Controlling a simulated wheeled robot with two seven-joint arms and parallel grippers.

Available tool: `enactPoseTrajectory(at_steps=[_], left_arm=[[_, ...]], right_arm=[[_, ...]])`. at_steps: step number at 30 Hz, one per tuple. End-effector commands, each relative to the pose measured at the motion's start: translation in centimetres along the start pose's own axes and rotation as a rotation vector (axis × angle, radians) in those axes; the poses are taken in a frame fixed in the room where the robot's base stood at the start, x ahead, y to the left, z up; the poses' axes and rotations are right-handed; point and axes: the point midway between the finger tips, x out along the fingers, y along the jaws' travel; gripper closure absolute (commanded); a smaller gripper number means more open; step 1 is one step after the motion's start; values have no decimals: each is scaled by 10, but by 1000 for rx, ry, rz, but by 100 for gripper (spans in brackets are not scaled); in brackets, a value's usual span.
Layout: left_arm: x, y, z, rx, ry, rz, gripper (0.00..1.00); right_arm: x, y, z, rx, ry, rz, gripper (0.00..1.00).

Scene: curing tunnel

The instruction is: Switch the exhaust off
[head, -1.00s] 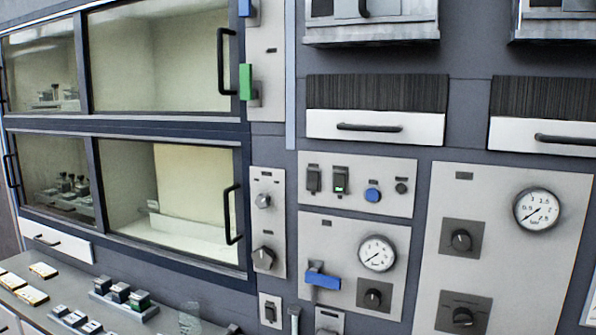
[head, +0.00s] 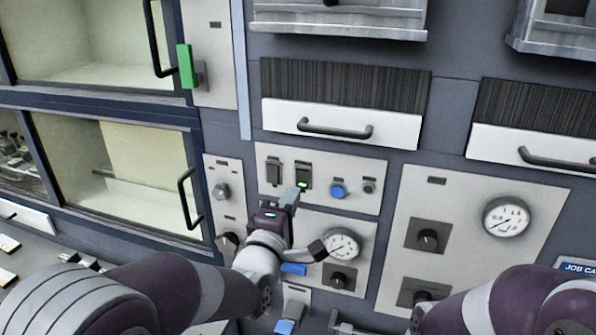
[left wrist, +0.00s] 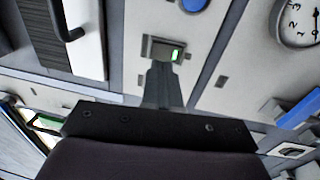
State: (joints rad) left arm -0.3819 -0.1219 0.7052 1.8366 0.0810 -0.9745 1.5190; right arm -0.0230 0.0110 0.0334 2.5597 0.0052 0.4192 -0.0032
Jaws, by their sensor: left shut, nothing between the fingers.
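A dark rocker switch (head: 304,172) with a lit green lamp at its lower edge sits on a pale control panel (head: 345,200). It also shows in the left wrist view (left wrist: 160,47). A second, unlit switch (head: 273,170) is to its left. I cannot read which one is the exhaust. My left gripper (head: 298,191) is shut and empty, its fingertips just below the lit switch. In the left wrist view the shut fingers (left wrist: 162,70) reach up to the switch's lower edge; I cannot tell whether they touch it. My right gripper is not visible, only part of that arm.
A blue button (head: 338,190) and a small dark knob (head: 369,186) are right of the switch. Below are a gauge (head: 342,245), a blue lever (head: 293,269) and a knob (head: 339,279). A drawer handle (head: 335,130) juts out above.

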Motion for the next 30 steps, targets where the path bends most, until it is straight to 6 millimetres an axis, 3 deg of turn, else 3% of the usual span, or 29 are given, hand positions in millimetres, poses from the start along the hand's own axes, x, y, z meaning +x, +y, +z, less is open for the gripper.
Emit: enactPoseTrajectory(at_steps=[3,9,21,30], left_arm=[[24,7,0,1,0,-3,100],[46,2,0,2,0,-3,100],[50,-1,0,2,0,-1,100],[61,0,-1,1,1,5,100]], right_arm=[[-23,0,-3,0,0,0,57],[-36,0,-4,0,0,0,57],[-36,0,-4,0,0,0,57],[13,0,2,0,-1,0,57]])
